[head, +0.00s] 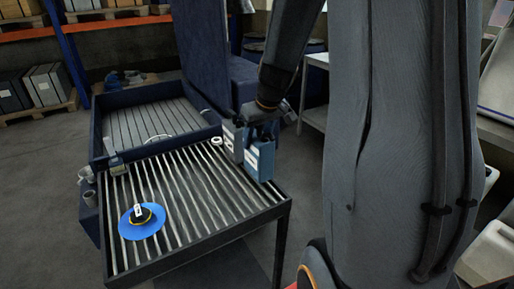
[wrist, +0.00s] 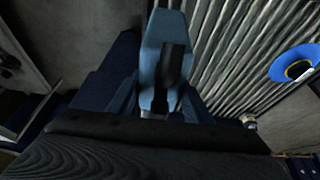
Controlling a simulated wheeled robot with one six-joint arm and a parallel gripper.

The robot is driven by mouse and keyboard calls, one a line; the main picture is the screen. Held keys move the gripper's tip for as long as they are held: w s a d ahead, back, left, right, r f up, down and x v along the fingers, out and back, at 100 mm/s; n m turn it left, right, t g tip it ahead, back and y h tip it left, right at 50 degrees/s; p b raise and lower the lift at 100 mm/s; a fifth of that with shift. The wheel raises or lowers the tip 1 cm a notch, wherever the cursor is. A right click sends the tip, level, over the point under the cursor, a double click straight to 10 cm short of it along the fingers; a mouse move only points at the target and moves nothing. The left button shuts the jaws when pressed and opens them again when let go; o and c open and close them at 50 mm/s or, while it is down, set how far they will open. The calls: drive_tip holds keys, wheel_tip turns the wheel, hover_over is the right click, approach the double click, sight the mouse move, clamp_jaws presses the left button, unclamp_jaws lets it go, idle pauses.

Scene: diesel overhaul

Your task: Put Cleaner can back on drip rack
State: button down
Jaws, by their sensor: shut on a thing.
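The blue can (head: 261,160), which I take to be the Cleaner can, is at the right end of the slatted drip rack (head: 222,226). My gripper (head: 261,128) is shut on the top of this can from above. In the wrist view the can (wrist: 151,55) is in the middle, with a dark slot in its upper face and rack slats (wrist: 225,60) to its right. The can looks upright in the head view. I cannot tell whether its base touches the slats.
A grey container (head: 231,140) with a pale label stands just left of the can. A blue disc (head: 131,229) with a yellow and black centre lies on the rack's front left. A small white ring (head: 216,141) is near the back edge. The middle slats are bare. A blue ribbed basin (head: 150,112) adjoins behind.

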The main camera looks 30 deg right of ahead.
drive_tip(key=shift+f, duration=1.85)
drive_tip(key=c, duration=0.9)
unclamp_jaws()
drive_tip(key=b+v, duration=0.2)
drive_tip(key=v, duration=1)
drive_tip(key=shift+s, duration=0.1)
